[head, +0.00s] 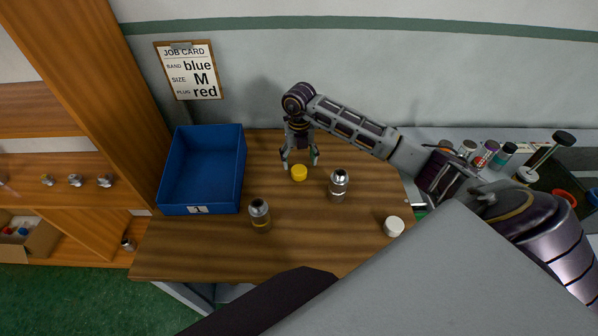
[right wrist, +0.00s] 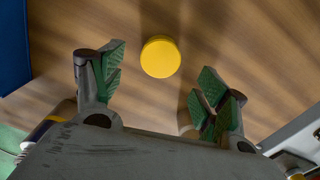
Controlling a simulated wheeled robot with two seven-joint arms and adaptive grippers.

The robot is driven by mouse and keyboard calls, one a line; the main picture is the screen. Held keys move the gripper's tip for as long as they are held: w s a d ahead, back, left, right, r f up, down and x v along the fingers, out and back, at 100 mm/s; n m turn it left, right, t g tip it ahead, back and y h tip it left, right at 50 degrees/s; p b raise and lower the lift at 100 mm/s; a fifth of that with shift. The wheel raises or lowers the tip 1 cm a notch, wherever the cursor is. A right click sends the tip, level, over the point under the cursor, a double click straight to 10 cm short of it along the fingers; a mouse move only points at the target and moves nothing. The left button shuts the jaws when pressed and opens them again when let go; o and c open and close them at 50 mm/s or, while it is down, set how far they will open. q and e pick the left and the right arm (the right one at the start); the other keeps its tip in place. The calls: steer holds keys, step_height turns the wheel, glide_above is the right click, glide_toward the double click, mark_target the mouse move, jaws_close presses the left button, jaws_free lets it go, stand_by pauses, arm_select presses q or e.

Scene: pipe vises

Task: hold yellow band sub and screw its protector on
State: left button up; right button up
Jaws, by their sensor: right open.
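The yellow protector (head: 299,173) is a short round cap lying on the wooden table (head: 215,252). It also shows in the right wrist view (right wrist: 160,56), ahead of and between the finger pairs. My right gripper (head: 299,158) is open and empty, pointing down just above the cap; its green-padded fingers (right wrist: 160,88) stand apart. The yellow band sub (head: 260,215) is a metal cylinder with a yellowish band low on its side. It stands upright at the front left of the cap. My left gripper is not in view.
Another metal sub (head: 338,185) stands right of the cap. A white cap (head: 394,226) lies near the table's right side. An empty blue bin (head: 196,208) is on the left. A job card (head: 188,70) hangs on the wall. The table's front middle is clear.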

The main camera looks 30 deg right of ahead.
mark_target(299, 170)
steer(key=shift+f, duration=0.45)
steer(key=shift+f, duration=0.1)
steer(key=shift+f+p, duration=0.6)
steer(key=shift+f, duration=1.9)
steer(key=shift+c, duration=0.5)
steer(key=c, duration=0.9)
